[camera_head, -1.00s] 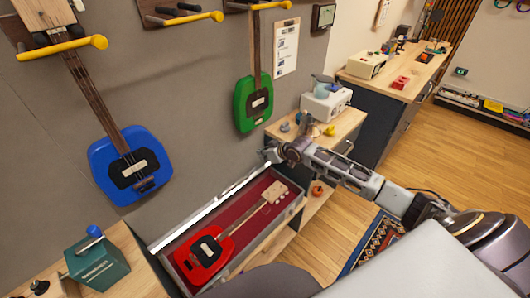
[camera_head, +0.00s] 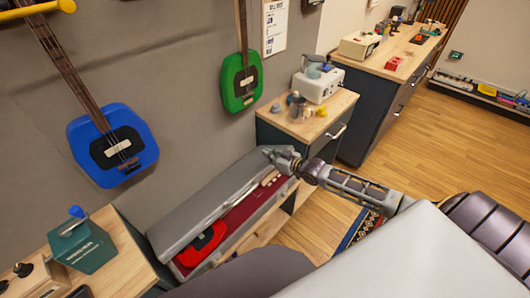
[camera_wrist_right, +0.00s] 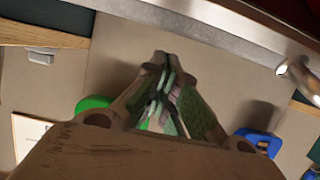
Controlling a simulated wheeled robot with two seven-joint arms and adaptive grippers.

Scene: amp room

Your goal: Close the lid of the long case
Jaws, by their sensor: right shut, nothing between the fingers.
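The long case (camera_head: 232,228) lies below the wall with a red lining and a red guitar (camera_head: 206,243) inside. Its grey lid (camera_head: 205,196) is tilted part way down over the case, and the front stays uncovered. My right gripper (camera_head: 268,152) is shut and empty at the far end of the lid, at its upper edge; I cannot tell whether it touches. In the right wrist view the closed fingers (camera_wrist_right: 163,85) show, with a pale edge above them. My left gripper is out of view.
A blue guitar (camera_head: 112,145) and a green guitar (camera_head: 241,80) hang on the wall. A wooden-topped cabinet (camera_head: 310,125) with a white appliance (camera_head: 318,85) stands beyond the case. A dark green box (camera_head: 82,246) sits on the near-left bench. Open floor lies to the right.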

